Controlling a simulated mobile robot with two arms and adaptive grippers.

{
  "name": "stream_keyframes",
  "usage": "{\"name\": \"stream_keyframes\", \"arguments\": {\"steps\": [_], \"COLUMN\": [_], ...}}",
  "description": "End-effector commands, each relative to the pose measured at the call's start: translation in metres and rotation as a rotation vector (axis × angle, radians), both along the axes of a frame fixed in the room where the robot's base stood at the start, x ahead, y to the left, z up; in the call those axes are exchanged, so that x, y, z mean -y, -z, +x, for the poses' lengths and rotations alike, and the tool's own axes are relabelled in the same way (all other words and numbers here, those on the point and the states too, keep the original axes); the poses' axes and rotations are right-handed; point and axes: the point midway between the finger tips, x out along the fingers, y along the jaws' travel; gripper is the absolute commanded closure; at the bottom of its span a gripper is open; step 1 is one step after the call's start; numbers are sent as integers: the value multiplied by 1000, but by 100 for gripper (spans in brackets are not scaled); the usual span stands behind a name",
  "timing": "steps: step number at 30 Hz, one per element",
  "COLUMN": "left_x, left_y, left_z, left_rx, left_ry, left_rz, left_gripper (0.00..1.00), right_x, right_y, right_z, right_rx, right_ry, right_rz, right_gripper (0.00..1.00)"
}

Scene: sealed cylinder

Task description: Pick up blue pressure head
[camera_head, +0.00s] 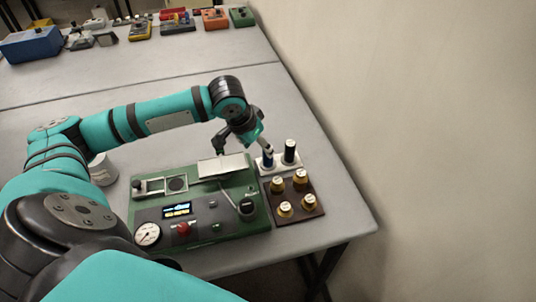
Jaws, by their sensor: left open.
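The blue pressure head (267,162) stands upright on a small white holder (281,171) at the right of the green machine. A dark green cylinder (290,152) stands beside it on the same holder. My left gripper (243,151) is open and points down, with its fingers spread wide. Its right finger overlaps the top of the blue head in the picture; whether they touch I cannot tell. The left finger is over the machine's light plate (222,166). The gap between the fingers looks empty. My right gripper is not in view.
The green machine (233,228) has a gauge, a red knob and a lever. A brown block (310,211) with several gold-coloured pieces stands in front of the holder. Several boxes and devices stand at the back, including a blue box (30,45). The middle of the table is clear.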

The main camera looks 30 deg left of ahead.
Motion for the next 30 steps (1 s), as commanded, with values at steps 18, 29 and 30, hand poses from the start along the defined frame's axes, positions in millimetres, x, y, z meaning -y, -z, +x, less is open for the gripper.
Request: {"name": "stream_keyframes", "arguments": {"steps": [18,29,30], "left_x": [9,9,9], "left_y": [59,64,64], "left_z": [31,33,33], "left_rx": [0,1,2], "left_ry": [0,2,2], "left_rz": [-1,1,1], "left_gripper": [43,52,57], "right_x": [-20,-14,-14], "right_y": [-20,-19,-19], "right_z": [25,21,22], "right_rx": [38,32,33], "right_ry": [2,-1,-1], "right_rz": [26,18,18], "right_gripper": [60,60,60]}}
